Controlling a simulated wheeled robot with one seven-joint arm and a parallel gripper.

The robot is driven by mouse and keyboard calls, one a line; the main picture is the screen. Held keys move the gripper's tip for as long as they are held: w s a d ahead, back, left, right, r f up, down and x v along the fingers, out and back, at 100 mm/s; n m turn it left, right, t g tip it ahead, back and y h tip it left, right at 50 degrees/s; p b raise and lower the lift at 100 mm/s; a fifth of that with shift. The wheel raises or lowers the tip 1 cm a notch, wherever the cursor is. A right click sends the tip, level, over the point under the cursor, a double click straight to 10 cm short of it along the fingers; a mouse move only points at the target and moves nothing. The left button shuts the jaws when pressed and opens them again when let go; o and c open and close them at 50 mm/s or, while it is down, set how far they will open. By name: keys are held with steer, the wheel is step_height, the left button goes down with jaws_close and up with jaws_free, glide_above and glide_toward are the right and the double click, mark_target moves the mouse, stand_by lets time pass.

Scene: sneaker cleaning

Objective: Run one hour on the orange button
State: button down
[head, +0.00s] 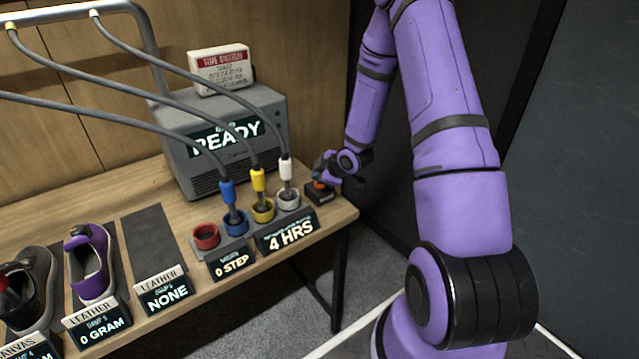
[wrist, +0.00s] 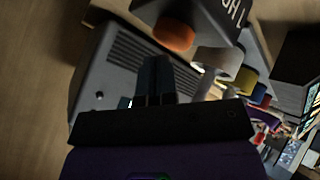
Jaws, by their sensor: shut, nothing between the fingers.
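The orange button (head: 319,185) sits on a small black box (head: 321,197) at the right end of the wooden bench. In the wrist view the button (wrist: 174,37) shows as a round orange cap. My gripper (head: 323,171) is right at the button, just above it in the head view; whether it touches cannot be told. In the wrist view my gripper (wrist: 154,62) has its dark fingers together, empty, with the tips close to the button. The display plate (head: 290,234) beside the black box reads "4 HRS".
A grey machine (head: 180,140) reading "READY" stands behind, with a red-and-white sign (head: 222,69) on top. Red, blue, yellow and white cups line the bench's front, with hoses in several. A purple sneaker (head: 91,262) and dark sneaker (head: 32,285) stand at left.

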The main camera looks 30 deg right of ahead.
steer(key=shift+f, duration=0.4)
stand_by(0.4)
steer(key=shift+r, duration=0.95)
steer(key=shift+r, duration=0.1)
steer(key=shift+r, duration=2.4)
